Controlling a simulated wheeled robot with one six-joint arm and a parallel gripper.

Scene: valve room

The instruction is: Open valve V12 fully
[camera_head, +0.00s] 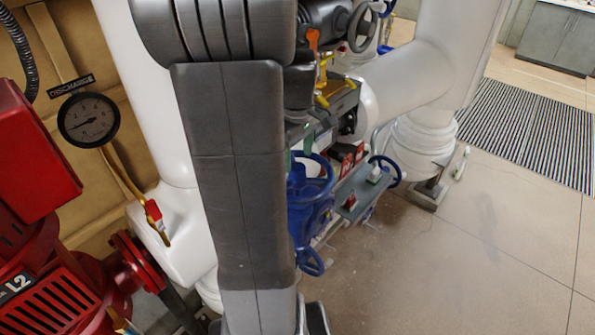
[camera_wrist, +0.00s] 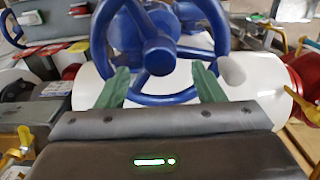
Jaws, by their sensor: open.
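In the wrist view a blue handwheel (camera_wrist: 160,99) with spokes and a round hub fills the top middle. No V12 label is readable, so I cannot tell which valve is V12. My gripper (camera_wrist: 162,78) has its two green fingers apart, in front of the wheel's lower rim, with the rim showing between them. I cannot tell whether they touch it. In the head view blue handwheels (camera_head: 319,183) show just right of my dark arm, which hides part of them. The green fingertips of my gripper (camera_head: 300,150) show beside the upper wheel.
A white pipe (camera_wrist: 255,76) runs behind the wheel, with a red flange and yellow lever (camera_wrist: 302,112) at right. In the head view a red pump (camera_head: 45,265) and a discharge gauge (camera_head: 88,119) stand at left. The floor (camera_head: 470,250) at right is clear.

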